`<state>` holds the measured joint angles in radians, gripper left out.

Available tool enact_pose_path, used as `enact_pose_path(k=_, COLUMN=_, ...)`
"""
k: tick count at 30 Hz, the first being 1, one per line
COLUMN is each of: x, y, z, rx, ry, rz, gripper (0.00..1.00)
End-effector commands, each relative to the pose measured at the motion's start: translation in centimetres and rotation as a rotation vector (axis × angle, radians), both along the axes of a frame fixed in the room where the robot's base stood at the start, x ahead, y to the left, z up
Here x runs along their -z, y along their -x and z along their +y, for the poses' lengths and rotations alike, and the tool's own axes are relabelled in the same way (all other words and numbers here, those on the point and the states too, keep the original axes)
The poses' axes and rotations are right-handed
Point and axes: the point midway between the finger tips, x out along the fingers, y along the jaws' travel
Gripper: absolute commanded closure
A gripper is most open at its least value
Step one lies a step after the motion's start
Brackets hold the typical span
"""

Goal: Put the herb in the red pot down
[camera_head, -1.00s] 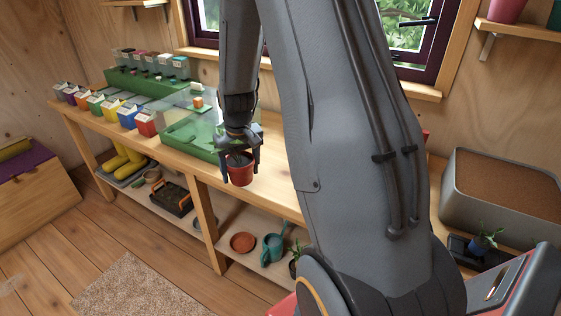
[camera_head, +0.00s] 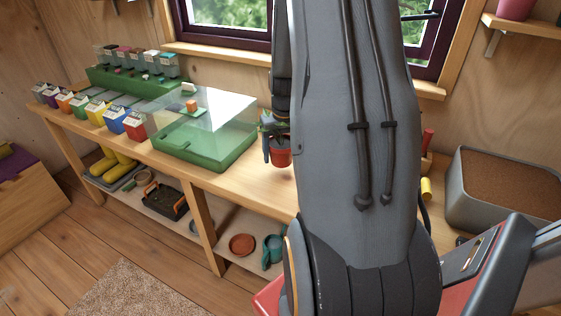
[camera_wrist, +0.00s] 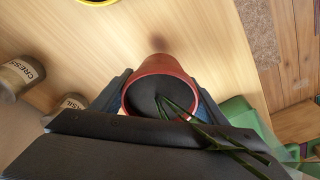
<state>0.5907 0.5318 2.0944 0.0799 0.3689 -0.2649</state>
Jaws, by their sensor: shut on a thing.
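The red pot (camera_head: 281,157) is in my gripper (camera_head: 277,150), above the workbench (camera_head: 245,180) to the right of the green clear-lidded box; my arm hides part of it in the head view. In the wrist view the red pot (camera_wrist: 160,82) is held between the two fingers of my gripper (camera_wrist: 160,98). Dark soil fills it, and long green herb leaves (camera_wrist: 185,112) hang over its rim toward the camera. A soft shadow lies on the wooden top beyond the pot. I cannot tell the exact gap between pot and bench.
The green box (camera_head: 205,140) stands left of the pot. A jar marked CRESS (camera_wrist: 18,78) and another labelled jar (camera_wrist: 72,103) stand at the wrist view's left. A yellow round rim (camera_wrist: 98,2) shows at its top. Bare wood lies around the pot. A grey planter (camera_head: 505,200) stands far right.

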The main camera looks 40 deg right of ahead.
Motion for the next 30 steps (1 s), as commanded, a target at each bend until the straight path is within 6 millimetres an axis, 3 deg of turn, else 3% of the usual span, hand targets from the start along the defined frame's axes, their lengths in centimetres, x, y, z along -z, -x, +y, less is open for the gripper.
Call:
enact_pose_path(k=10, x=3.7, y=-0.1, z=0.2, rx=-0.005, ry=-0.001, rz=0.001, gripper=0.65)
enact_pose_path(k=24, x=4.5, y=-0.2, z=0.3, rx=-0.005, ry=0.0, rz=0.0, gripper=0.65)
enact_pose_path(k=25, x=4.5, y=-0.1, z=0.3, rx=-0.005, ry=-0.001, rz=0.001, gripper=0.28)
enact_pose_path(k=27, x=4.4, y=-0.1, z=0.3, rx=-0.005, ry=-0.001, rz=0.001, gripper=0.16)
enact_pose_path(k=30, x=4.4, y=-0.1, z=0.3, rx=-0.005, ry=-0.001, rz=0.001, gripper=0.14)
